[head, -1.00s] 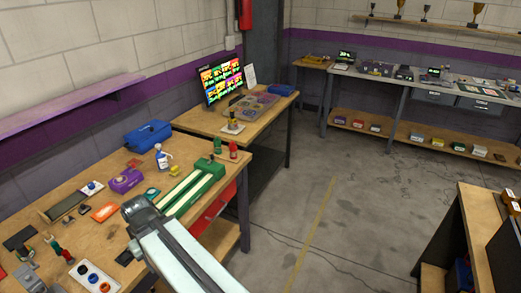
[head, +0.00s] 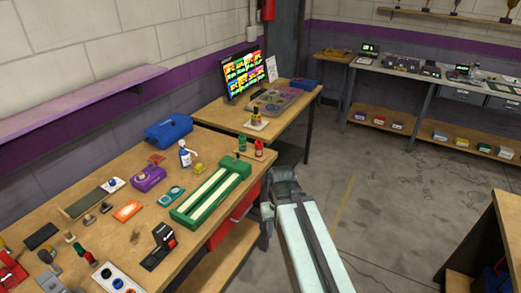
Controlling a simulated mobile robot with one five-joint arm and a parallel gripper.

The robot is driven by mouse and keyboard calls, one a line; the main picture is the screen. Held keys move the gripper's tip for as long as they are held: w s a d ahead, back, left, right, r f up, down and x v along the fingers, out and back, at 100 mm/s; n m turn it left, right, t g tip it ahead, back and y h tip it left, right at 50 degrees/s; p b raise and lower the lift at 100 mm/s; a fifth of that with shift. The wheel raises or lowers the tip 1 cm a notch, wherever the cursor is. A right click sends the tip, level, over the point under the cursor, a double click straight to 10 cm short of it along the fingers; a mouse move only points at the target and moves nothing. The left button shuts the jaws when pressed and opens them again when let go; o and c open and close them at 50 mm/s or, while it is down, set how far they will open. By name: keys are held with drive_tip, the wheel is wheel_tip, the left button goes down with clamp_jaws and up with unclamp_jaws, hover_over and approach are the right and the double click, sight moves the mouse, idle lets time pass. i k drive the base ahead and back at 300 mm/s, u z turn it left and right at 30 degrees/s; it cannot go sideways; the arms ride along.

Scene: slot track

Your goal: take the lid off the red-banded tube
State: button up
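A small red tube-shaped piece (head: 259,148) stands at the far right corner of the workbench (head: 205,143). A green one (head: 242,144) stands just left of it. They are too small to make out a band or a separate lid, so I cannot tell if the red one is the red-banded tube. A red-and-green piece (head: 84,254) also shows at the bench's near left. My arm reaches up from the bottom, right of the bench's front edge, apart from these pieces. My gripper's fingers do not show.
A long green slotted track (head: 212,192) lies near the bench's right end. A spray bottle (head: 186,155), a blue case (head: 168,131) and a purple box (head: 148,178) stand behind it. A black-and-red device (head: 161,243) sits near the front edge. The floor (head: 390,220) to the right is clear.

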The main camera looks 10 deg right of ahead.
sight(258, 144)
drive_tip(key=k, duration=0.5)
drive_tip(key=z, duration=1.15)
drive_tip(key=i, duration=2)
drive_tip(key=u, duration=3.9)
